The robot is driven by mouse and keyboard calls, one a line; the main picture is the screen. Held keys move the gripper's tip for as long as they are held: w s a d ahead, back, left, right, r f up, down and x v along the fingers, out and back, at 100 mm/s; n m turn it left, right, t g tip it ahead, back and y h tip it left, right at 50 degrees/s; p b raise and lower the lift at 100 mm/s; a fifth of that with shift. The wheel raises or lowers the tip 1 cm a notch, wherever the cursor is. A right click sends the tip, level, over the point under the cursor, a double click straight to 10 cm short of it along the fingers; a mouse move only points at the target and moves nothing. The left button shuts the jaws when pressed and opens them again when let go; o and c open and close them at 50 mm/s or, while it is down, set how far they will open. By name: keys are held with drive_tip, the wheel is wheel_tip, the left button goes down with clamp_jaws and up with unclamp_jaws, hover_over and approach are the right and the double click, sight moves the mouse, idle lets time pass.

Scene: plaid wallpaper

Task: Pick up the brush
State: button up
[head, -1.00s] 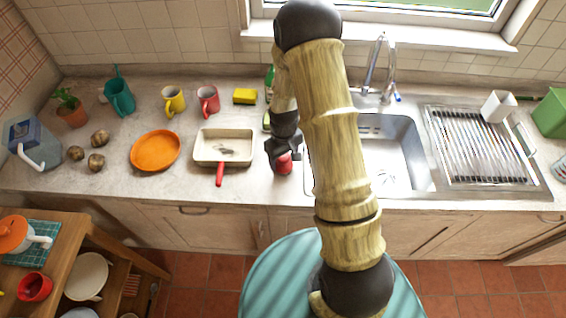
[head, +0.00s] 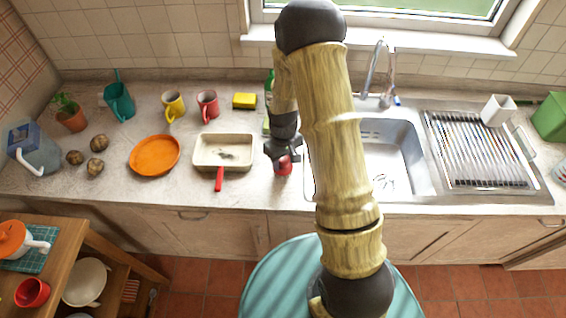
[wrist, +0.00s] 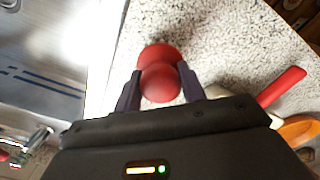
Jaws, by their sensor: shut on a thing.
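The brush (head: 284,169) shows as a small red rounded thing on the counter (head: 110,190) near its front edge, left of the sink. In the wrist view the brush (wrist: 160,80) is a red knob above a wider round red part; bristles are hidden. My gripper (head: 283,158) is above it, pointing down. In the wrist view my gripper (wrist: 160,92) has one dark finger on each side of the knob and is shut on it. I cannot tell whether the brush is clear of the counter.
A cream pan (head: 237,166) with a red handle lies left of my gripper. The sink (head: 412,165) is close on the right. A green bottle (head: 269,82) stands behind, near a yellow sponge (head: 244,100). An orange plate (head: 155,155) lies further left.

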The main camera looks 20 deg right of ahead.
wheel_tip(320, 180, up, 9)
drive_tip(key=shift+f+b, duration=0.1)
drive_tip(key=shift+b, duration=0.85)
drive_tip(key=o, duration=0.4)
drive_tip(key=c, duration=0.3)
